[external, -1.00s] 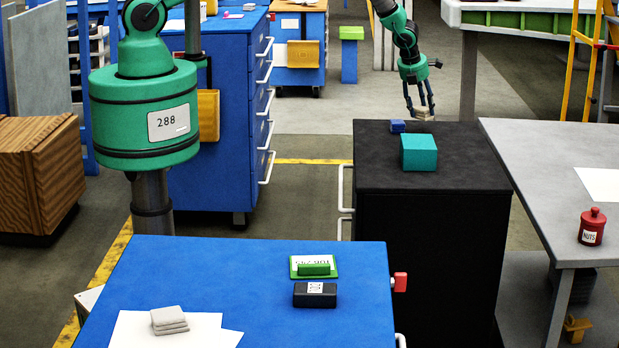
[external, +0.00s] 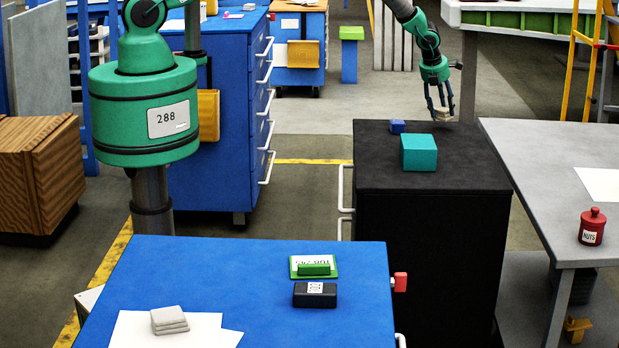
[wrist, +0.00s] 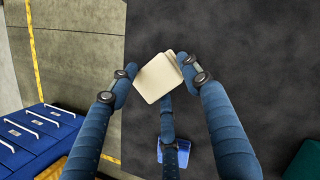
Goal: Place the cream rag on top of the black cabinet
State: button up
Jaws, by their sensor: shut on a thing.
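The cream rag (wrist: 158,80) is a small folded square held between the fingers of my gripper (wrist: 160,85) in the wrist view. In the external view my gripper (external: 440,113) hangs down over the back right part of the black cabinet (external: 430,240), with the rag (external: 443,114) at its fingertips. The rag appears above the cabinet's dark top; I cannot tell whether it touches it. The cabinet top also fills much of the wrist view (wrist: 240,50).
A teal box (external: 419,153) and a small blue block (external: 397,126) stand on the cabinet top, left of the gripper. A grey table (external: 545,150) with a red nuts jar (external: 592,227) is to the right. The back right of the cabinet top is clear.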

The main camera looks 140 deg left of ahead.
aim_at(441, 110)
jog(key=shift+f, duration=0.1)
jog(key=shift+f+p, duration=0.35)
jog(key=shift+f, duration=1.3)
jog(key=o, duration=1.2)
jog(key=shift+r, duration=0.15)
jog(key=shift+b+v, duration=0.5)
jog(key=shift+v, duration=5.35)
